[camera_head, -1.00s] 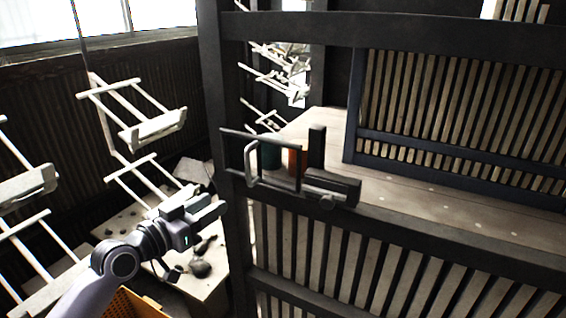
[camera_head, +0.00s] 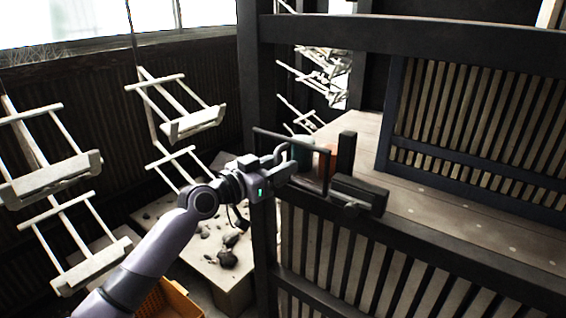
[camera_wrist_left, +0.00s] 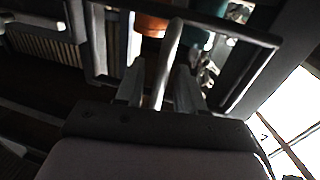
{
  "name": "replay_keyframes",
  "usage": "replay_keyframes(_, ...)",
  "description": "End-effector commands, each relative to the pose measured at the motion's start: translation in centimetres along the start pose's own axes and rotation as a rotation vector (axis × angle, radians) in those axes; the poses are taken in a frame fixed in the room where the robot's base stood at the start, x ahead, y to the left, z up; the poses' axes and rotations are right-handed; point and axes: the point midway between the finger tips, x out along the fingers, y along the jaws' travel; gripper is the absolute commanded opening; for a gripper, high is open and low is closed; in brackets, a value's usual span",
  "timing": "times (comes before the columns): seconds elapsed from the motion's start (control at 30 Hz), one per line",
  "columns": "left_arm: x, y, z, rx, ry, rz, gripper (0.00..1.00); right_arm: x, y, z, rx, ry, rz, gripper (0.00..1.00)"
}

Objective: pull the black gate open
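The black gate (camera_head: 425,240) with pale slats fills the lower right of the head view. A pale loop handle (camera_head: 280,152) sits at its upper left corner, by a dark latch (camera_head: 360,193). My left gripper (camera_head: 284,166) is at this handle. In the left wrist view the handle's bar (camera_wrist_left: 170,58) runs between the two fingers of my left gripper (camera_wrist_left: 158,80), with visible gaps beside it, so the gripper looks open around it. The lower part of the handle is partly hidden by the gripper in the head view. My right gripper is not in view.
A dark post (camera_head: 255,110) stands left of the gate. Teal (camera_head: 303,150) and orange (camera_head: 325,160) containers stand behind the latch. Hanging white racks (camera_head: 190,122), a low table (camera_head: 200,255) and an orange crate (camera_head: 172,300) are on the left.

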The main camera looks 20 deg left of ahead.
Motion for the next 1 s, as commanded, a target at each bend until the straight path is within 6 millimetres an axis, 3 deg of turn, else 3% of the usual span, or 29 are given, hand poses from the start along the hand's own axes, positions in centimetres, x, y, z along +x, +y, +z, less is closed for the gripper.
replay_keyframes(0.43,1.05,0.07,0.03,0.001,-0.001,0.001,0.38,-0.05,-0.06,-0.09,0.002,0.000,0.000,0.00)
replay_keyframes(0.47,1.05,0.07,0.03,0.001,-0.001,0.001,0.35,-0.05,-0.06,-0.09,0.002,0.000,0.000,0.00)
replay_keyframes(0.57,1.05,0.09,0.02,0.000,-0.001,0.001,0.02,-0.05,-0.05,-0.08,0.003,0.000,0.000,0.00)
replay_keyframes(1.0,1.09,0.34,0.07,-0.001,0.001,0.011,0.00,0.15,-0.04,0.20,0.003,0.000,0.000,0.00)
